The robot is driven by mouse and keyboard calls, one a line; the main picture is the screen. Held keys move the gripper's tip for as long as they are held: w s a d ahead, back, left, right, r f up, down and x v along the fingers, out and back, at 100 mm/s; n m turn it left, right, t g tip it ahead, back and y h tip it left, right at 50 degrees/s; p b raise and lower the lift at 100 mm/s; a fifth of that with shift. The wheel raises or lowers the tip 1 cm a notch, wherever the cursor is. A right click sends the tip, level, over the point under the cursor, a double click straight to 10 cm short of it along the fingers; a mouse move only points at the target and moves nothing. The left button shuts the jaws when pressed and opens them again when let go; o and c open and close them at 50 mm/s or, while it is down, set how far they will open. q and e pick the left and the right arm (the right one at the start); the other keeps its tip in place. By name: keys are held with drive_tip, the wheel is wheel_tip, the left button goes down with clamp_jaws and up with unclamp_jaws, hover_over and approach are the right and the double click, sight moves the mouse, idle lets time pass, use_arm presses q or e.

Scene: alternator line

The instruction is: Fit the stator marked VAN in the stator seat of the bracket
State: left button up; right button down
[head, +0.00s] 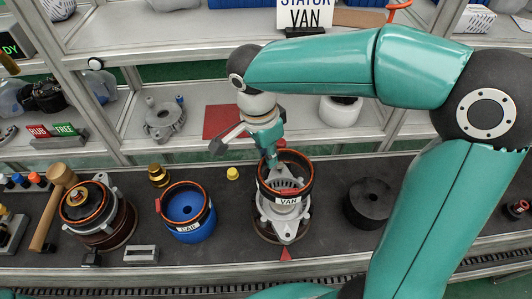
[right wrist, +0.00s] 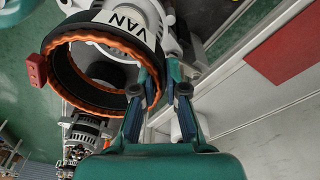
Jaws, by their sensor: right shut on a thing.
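The stator marked VAN (head: 289,201) is a black ring with orange windings and a white label. It is upright over the silver bracket (head: 284,226), its ring overlapping the bracket's top; I cannot tell whether it is fully down in the seat. My right gripper (head: 272,163) is shut on the stator's far rim. In the right wrist view the gripper's fingers (right wrist: 157,82) are at the rim of the stator (right wrist: 62,48), with part of the bracket (right wrist: 152,14) behind it. The seat itself is hidden by the stator. My left gripper is out of view.
A blue fixture with a second labelled stator (head: 187,215) stands to the left, a black cylinder (head: 370,203) to the right. Further left are a motor-like assembly (head: 97,217) and a mallet (head: 54,207). A yellow piece (head: 232,174) and a brass piece (head: 158,175) stand behind. Shelves rise at the back.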

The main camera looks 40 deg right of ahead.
drive_tip(key=shift+f+b, duration=2.6)
drive_tip(key=shift+f, duration=0.25)
drive_tip(key=shift+s, duration=0.1)
drive_tip(key=shift+f+b, duration=1.25)
drive_tip(key=shift+b, duration=0.05)
idle(0.3)
drive_tip(key=c, duration=1.2)
unclamp_jaws()
drive_tip(key=shift+o, duration=0.3)
